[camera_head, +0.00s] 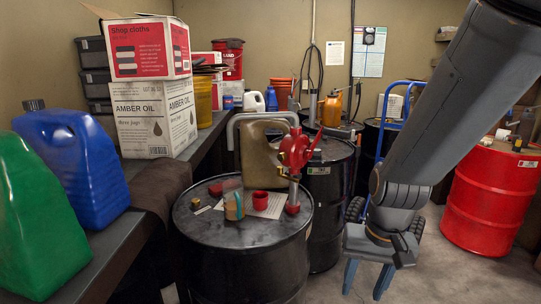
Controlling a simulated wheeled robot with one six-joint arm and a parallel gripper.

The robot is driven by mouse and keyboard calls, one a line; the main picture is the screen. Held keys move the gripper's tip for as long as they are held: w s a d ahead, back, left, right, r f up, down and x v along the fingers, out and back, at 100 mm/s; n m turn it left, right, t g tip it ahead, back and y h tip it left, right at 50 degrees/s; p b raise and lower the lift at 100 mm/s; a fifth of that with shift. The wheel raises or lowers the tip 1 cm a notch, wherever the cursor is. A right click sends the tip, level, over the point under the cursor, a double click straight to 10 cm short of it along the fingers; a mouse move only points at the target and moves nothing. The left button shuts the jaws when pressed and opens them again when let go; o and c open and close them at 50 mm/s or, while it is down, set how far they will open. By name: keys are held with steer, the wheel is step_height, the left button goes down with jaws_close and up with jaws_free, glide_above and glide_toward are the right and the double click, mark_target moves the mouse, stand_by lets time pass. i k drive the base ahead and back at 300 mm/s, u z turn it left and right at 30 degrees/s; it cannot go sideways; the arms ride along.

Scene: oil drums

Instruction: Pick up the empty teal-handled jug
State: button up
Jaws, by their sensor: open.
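A tan jug (257,151) stands behind the top of the near black drum (250,262), with a pale grey-green bar (231,131) looping over it. I cannot tell whether this bar is its handle, or whether the jug is empty. A small teal and tan container (234,206) stands on the near drum. No clearly teal-handled jug can be made out. My gripper (364,288) hangs at the lower right, pointing down, its blue fingers apart with nothing seen between them. It is to the right of the near drum, apart from the jug.
A red pump (296,148) and red cup (260,200) are on the near drum. Blue (75,165) and green (38,215) jugs stand on the left bench, near boxes (154,118). More black drums stand behind; a red drum (490,200) stands right. Floor shows between.

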mark_target(232, 190)
steer(key=z, duration=1.25)
steer(key=i, duration=0.7)
steer(key=u, duration=3)
